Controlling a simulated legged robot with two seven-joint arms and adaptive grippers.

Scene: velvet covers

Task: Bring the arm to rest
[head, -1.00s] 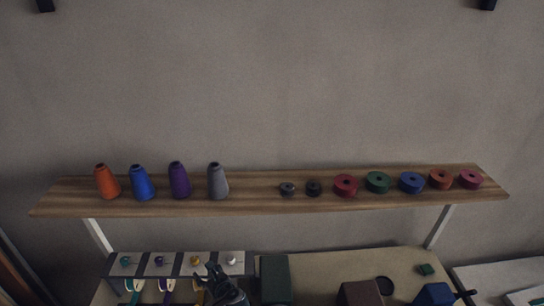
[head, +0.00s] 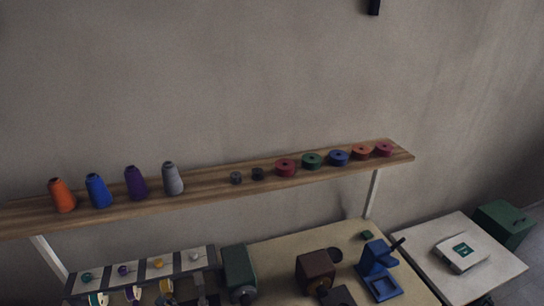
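A dark shape (head: 207,298) shows at the bottom edge of the head view, between the rack of thread holders and the green machine. It looks like the tip of my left gripper, but it is too dark and cut off to tell whether it is open or shut, or holding anything. I cannot make out my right gripper. The arms themselves are below the view.
A wooden shelf (head: 215,190) with cones and flat spools crosses the wall. Below stand a rack (head: 140,268), a green machine (head: 238,268), a maroon block (head: 315,270) and a blue stand (head: 378,268). A white table (head: 432,245) is at right, with a green box (head: 503,222) beyond.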

